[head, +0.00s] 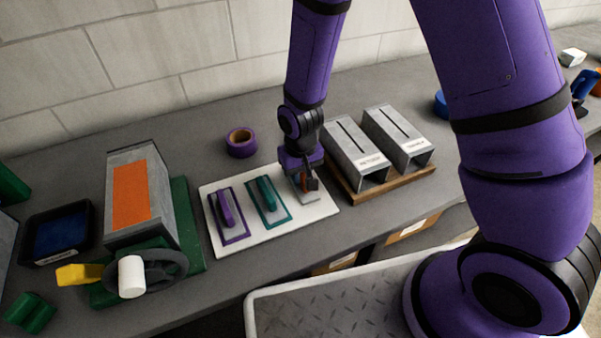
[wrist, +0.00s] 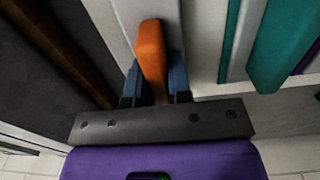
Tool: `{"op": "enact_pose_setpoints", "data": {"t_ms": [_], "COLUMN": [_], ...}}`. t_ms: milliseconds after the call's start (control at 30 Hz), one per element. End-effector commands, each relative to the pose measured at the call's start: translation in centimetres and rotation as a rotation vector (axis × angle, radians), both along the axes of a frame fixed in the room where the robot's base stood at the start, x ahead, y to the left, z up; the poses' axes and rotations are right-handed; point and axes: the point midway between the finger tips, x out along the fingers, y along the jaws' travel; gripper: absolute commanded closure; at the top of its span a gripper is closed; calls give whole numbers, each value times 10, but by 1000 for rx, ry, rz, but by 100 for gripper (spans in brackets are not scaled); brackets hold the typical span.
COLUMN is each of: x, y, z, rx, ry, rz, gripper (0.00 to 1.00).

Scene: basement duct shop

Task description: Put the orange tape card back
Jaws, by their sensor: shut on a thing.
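My gripper (wrist: 155,92) is shut on the orange handle of the orange tape card (wrist: 150,48), which points away from the jaws in the wrist view. In the head view my gripper (head: 306,183) is low over the right end of a white board (head: 282,221). A grey flat part shows beside the orange handle; I cannot tell whether the card touches the board. A purple tool (head: 224,208) and a teal tool (head: 266,194) lie on the board to the left, each within an outline of its own colour. My gripper hides part of the board's right end.
Two slotted metal boxes (head: 357,152) stand on a wooden base (head: 400,181) close to my gripper's right. A purple tape roll (head: 241,142) lies behind the board. A metal piece with an orange panel (head: 131,194) stands at left. A grey tray (head: 330,300) is in front.

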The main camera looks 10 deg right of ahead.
Motion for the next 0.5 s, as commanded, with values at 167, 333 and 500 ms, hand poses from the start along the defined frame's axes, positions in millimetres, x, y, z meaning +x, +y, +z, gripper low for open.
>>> {"op": "enact_pose_setpoints", "data": {"t_ms": [167, 333, 500], "x": [0, 0, 0], "y": [0, 0, 0], "z": [0, -2, -2], "rx": [0, 0, 0], "ry": [0, 0, 0], "rz": [0, 0, 0], "gripper": [100, 77, 56]}}
